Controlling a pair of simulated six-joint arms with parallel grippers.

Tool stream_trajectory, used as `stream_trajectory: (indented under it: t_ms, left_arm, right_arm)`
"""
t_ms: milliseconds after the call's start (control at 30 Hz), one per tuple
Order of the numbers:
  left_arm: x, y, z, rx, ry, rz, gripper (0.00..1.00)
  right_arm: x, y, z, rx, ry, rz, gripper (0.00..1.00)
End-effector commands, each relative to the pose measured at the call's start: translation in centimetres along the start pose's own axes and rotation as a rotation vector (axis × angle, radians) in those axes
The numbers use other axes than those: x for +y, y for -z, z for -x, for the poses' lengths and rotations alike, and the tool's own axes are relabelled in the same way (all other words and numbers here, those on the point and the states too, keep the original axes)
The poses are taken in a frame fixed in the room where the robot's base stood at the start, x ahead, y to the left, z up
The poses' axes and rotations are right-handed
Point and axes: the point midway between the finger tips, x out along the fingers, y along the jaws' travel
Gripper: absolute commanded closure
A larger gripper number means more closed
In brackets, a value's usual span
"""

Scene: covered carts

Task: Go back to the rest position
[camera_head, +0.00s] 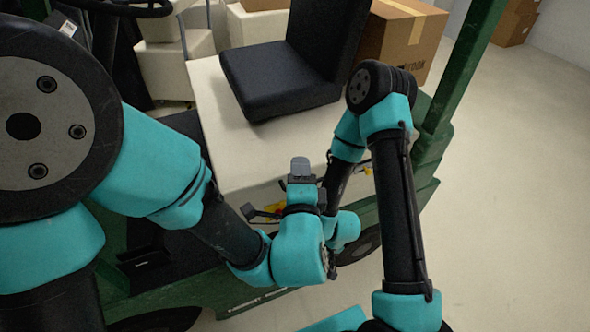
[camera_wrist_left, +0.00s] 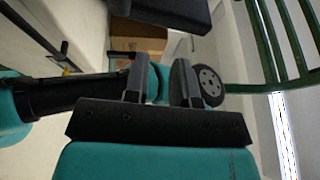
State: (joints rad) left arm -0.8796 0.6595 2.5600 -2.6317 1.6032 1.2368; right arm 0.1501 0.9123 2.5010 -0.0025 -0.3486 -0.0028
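My left gripper (camera_head: 300,170) is in front of the cream seat base of a green vehicle, near the middle of the head view. In the left wrist view its two dark fingers (camera_wrist_left: 160,82) stand apart with a gap between them, and I see nothing held. A teal and black arm part shows behind that gap. My right arm is bent, with its elbow up at the right of the seat and its forearm running down behind my left wrist. The two wrists overlap in the head view, so the right gripper cannot be made out.
The green vehicle has a black seat (camera_head: 285,80), a cream seat base (camera_head: 225,120) and a green post (camera_head: 468,65). A cardboard box (camera_head: 402,40) stands behind the seat. A steering wheel (camera_head: 120,8) is at the top left. The floor (camera_head: 510,190) at the right is clear.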

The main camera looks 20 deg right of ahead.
Motion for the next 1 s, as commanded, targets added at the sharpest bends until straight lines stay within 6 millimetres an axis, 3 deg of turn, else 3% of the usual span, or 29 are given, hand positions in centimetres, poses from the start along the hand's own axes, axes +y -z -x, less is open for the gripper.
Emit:
stream_trajectory:
  t_ms: [467,633,767,900,1000]
  left_arm:
    - [0.0,-0.1,0.0,-0.001,-0.001,0.0,0.76]
    - [1.2,-1.3,-0.7,-0.045,-0.052,-0.021,0.76]
    - [4.4,-4.4,-2.0,-0.152,-0.188,-0.065,0.76]
    - [9.8,-9.8,-2.8,-0.32,-0.433,-0.115,0.76]
    - [14.0,-14.0,-2.2,-0.442,-0.636,-0.127,0.76]
  right_arm:
    - [0.0,0.0,0.0,0.0,0.0,0.0,0.38]
    - [0.0,0.0,0.0,0.0,0.0,0.0,0.38]
    - [0.0,0.0,0.0,0.0,0.0,0.0,0.38]
    - [0.0,0.0,0.0,0.0,0.0,0.0,0.38]
    - [0.0,0.0,0.0,0.0,0.0,0.0,0.38]
